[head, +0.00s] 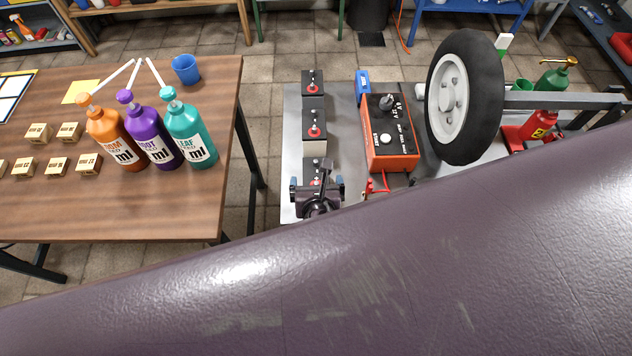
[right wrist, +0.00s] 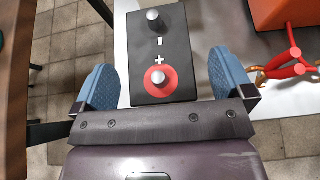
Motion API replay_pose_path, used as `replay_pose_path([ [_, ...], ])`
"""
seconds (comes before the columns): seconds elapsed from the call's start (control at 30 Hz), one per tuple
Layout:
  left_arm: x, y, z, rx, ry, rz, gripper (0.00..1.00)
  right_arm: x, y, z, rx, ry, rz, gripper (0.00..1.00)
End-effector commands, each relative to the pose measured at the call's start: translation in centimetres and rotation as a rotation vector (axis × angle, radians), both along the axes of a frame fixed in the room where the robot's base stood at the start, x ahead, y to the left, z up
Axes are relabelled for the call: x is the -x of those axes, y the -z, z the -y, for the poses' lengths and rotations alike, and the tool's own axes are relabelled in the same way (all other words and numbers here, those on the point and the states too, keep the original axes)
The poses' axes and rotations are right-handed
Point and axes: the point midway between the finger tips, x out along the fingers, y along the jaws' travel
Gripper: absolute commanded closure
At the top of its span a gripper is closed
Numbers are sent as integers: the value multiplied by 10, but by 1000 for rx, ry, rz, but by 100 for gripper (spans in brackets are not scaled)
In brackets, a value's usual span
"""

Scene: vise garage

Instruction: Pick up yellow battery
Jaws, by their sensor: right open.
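Three dark batteries with red plus rings stand in a column on a light bench in the head view: a far battery (head: 313,82), a middle battery (head: 313,118) and a near battery (head: 315,165). I see no yellow on any of them; only their tops show clearly. My right gripper (head: 317,184) is open over the near battery and partly hides it. In the right wrist view the blue fingers of the gripper (right wrist: 165,80) stand on either side of a black battery top (right wrist: 172,45), with gaps on both sides. My left gripper is not in view.
A red-orange charger box (head: 390,145) with red clamps (right wrist: 297,55) stands right of the batteries. A wheel (head: 465,95) is farther right. A wooden table (head: 130,210) with three bottles is at left, across a floor gap. My arm covers the lower head view.

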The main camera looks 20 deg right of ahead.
Motion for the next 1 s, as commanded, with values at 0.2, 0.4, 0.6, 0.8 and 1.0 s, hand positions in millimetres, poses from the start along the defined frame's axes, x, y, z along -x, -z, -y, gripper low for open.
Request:
replay_pose_path([
  [0.2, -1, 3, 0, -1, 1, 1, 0, -16, 10, 4, -2, 0, -2, 1],
  [0.4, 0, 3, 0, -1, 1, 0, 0, -16, 10, 4, -2, 0, -2, 1],
  [0.6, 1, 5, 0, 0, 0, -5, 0, -16, 10, 4, -2, 0, -2, 26],
  [0.8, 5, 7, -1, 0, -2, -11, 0, -16, 10, 4, -2, 0, -2, 56],
  [1.0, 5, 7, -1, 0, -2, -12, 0, -16, 10, 4, -2, 0, -1, 87],
])
